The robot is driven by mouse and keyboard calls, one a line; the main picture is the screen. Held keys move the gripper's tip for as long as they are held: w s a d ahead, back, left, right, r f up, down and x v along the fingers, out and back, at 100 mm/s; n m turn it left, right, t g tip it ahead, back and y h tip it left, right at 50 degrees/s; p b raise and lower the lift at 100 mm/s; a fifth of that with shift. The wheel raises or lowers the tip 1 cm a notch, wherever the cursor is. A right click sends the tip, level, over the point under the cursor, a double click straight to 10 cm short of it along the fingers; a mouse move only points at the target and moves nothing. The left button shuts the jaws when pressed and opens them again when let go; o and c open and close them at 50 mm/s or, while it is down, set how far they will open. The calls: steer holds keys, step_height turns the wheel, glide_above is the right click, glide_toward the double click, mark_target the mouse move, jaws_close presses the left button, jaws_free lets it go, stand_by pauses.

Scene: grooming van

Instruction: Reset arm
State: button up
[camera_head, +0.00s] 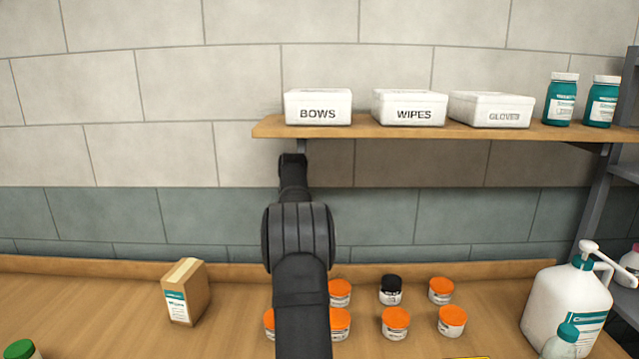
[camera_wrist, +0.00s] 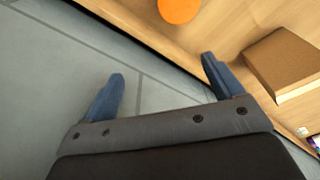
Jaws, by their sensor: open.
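My arm reaches up the middle of the head view, in front of the tiled wall, and its end stops just below the shelf's left part. My gripper shows in the wrist view (camera_wrist: 163,84) with its two blue fingers spread wide and nothing between them. Behind the fingers are the grey-blue wall tiles and the counter's back edge. In the wrist view an orange lid (camera_wrist: 179,9) and a brown box (camera_wrist: 284,62) lie beyond the fingers, apart from them. The fingers cannot be made out clearly in the head view.
A wooden shelf (camera_head: 420,130) holds white boxes for bows (camera_head: 318,107), wipes (camera_head: 408,108) and gloves (camera_head: 491,110), plus teal bottles (camera_head: 561,99). On the counter (camera_head: 110,310) stand a brown carton (camera_head: 185,293), several orange-lidded jars (camera_head: 396,322), a black-lidded jar (camera_head: 390,290) and a pump jug (camera_head: 566,305).

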steer(key=shift+a+r, duration=0.1)
steer(key=shift+a, duration=1.25)
steer(key=shift+o, duration=0.4)
